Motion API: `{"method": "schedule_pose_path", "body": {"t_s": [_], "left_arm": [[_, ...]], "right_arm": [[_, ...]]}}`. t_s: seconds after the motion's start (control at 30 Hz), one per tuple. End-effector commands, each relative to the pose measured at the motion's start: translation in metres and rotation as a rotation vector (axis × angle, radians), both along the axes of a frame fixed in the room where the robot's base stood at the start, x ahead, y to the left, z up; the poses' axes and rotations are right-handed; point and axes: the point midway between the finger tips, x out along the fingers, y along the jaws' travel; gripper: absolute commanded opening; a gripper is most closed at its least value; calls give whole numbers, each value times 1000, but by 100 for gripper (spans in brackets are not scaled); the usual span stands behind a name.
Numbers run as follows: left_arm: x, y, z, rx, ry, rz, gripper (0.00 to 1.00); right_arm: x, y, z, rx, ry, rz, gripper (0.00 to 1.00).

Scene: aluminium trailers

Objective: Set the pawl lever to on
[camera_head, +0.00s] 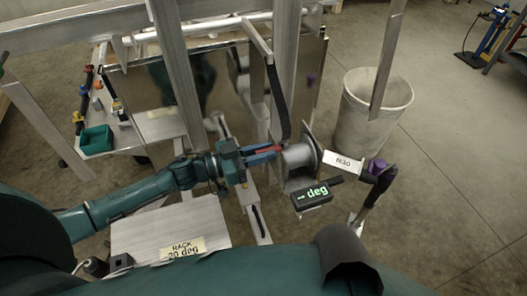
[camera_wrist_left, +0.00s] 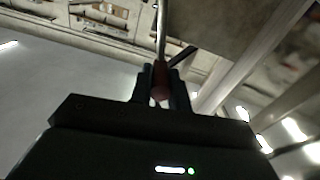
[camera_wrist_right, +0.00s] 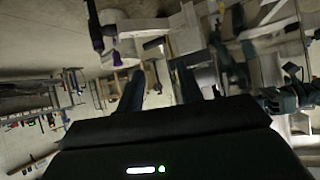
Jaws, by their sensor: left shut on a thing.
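The pawl lever shows as a red grip (camera_head: 277,149) beside the grey winch drum (camera_head: 298,156) in the head view. My left gripper (camera_head: 266,154) reaches in from the left and is shut on this red grip. In the left wrist view the red grip (camera_wrist_left: 160,88) sits between the fingers, with a thin metal rod running up from it. The fingers hide part of the grip. Which position the lever is in cannot be told. My right gripper (camera_wrist_right: 157,82) shows in the right wrist view, with its fingers apart and nothing between them.
A crank with a purple knob (camera_head: 377,165) stands further right. A white bin (camera_head: 372,110) is behind. Upright metal posts (camera_head: 285,70) rise beside the drum.

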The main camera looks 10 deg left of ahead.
Motion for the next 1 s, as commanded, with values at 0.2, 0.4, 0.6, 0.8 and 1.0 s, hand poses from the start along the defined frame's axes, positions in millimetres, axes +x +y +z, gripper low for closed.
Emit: {"method": "schedule_pose_path", "body": {"t_s": [0.2, 0.4, 0.6, 0.8, 1.0], "left_arm": [[1, 1, -1, 4, 0, 5, 31], [0, 1, -1, 3, 0, 3, 40], [-1, 3, -1, 2, 0, 3, 40], [-17, 27, -3, 6, 2, 3, 40], [-43, 66, -4, 7, 5, 4, 40]], "right_arm": [[2, 0, 2, 0, -7, 0, 36], [4, 0, 4, 0, -12, 0, 36], [4, 0, 4, -1, -13, 2, 36], [4, 2, 1, 2, -15, 6, 36], [5, 5, 1, 9, -30, 14, 36]]}}
